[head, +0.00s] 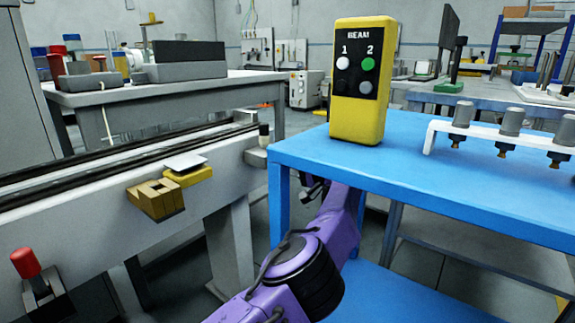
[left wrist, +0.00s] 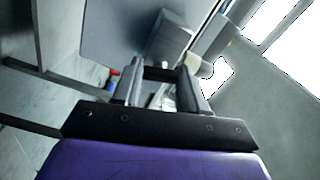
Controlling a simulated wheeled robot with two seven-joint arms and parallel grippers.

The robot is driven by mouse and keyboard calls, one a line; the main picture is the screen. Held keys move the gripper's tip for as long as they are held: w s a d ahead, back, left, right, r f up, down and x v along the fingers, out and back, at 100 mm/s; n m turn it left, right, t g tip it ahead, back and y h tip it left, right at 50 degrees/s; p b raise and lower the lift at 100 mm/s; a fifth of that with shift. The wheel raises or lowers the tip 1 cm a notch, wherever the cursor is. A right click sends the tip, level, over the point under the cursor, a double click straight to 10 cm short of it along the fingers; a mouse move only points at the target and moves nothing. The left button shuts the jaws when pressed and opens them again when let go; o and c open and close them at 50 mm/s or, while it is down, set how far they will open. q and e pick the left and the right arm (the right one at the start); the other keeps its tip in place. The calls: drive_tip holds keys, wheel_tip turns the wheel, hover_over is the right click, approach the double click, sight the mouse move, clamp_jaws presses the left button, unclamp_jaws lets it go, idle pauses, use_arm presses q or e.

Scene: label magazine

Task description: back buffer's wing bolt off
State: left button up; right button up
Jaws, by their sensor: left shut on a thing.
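My left gripper (head: 313,188) is dark, on a purple arm, beside the blue table's left leg in the head view; the arm partly hides it. In the left wrist view its two fingers (left wrist: 160,85) are on either side of a dark bar-like piece (left wrist: 160,74), which looks like the wing bolt. Its shape is hard to make out. A grey block (head: 255,157) with a dark-topped post stands at the rail's far end and may be the back buffer. A grey block (left wrist: 170,42) beyond the fingers may be the same one. My right gripper is not in view.
The blue table (head: 430,180) carries a yellow two-light box (head: 362,110) and a white rack (head: 490,130). The long rail (head: 100,190) on the left has brown (head: 156,201) and yellow (head: 190,177) blocks on its side. A red-handled lever (head: 26,263) is at lower left.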

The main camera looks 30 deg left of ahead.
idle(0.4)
use_arm(q)
drive_tip(key=o, duration=1.1)
drive_tip(key=shift+c, duration=0.2)
drive_tip(key=d, duration=1)
drive_tip(key=shift+s+d+p, duration=0.3)
drive_tip(key=shift+s, duration=0.1)
